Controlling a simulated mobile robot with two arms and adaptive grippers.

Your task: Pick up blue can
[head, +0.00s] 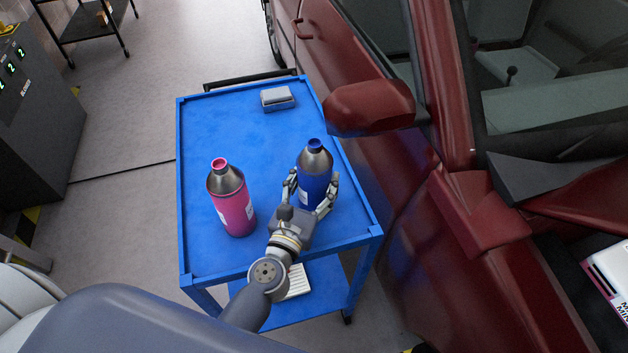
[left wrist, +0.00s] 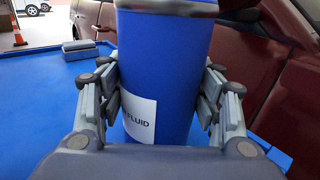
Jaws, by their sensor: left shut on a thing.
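The blue can (head: 315,172) has a grey shoulder and a blue cap. It stands upright on the right side of the blue cart top (head: 240,130) in the head view. My left gripper (head: 312,196) has its fingers on both sides of the can and is shut on its body. In the left wrist view the can (left wrist: 165,60) fills the middle, with a white label reading "FLUID" and the left gripper's fingers (left wrist: 162,105) against its sides. I cannot tell whether its base touches the cart. My right gripper is not in view.
A pink can (head: 232,198) stands to the left of the blue can. A small grey block (head: 277,98) lies at the cart's far end. A red car (head: 400,185) with its mirror (head: 371,107) is close along the cart's right side. The cart's middle is clear.

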